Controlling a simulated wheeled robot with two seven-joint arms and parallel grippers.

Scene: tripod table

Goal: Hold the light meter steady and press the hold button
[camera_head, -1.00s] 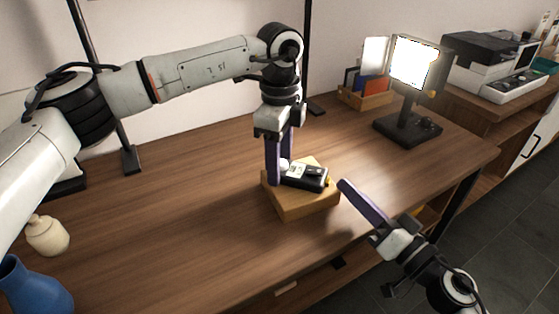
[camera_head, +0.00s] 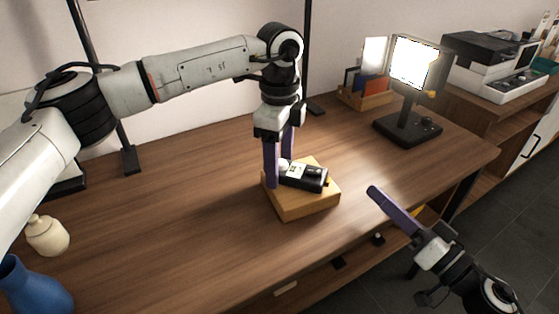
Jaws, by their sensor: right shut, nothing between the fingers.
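The light meter (camera_head: 305,177) is a small black device with a pale label and a white dome at its left end. It lies on a wooden block (camera_head: 305,204) on the table. My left gripper (camera_head: 280,172) points down with its purple fingers on either side of the meter's left end, shut on it. Part of that end is hidden by the near finger. A small yellow part (camera_head: 327,182) shows at the meter's right end; I cannot make out its markings. My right gripper (camera_head: 374,191) is shut and empty, right of the block and apart from it, near the table's front edge.
A lit lamp panel (camera_head: 411,63) stands on a dark base (camera_head: 407,129) at the back right, beside a wooden file box (camera_head: 366,97). A cream jar (camera_head: 47,235) and a blue vase (camera_head: 35,289) stand at the left. The table (camera_head: 180,220) is clear between them and the block.

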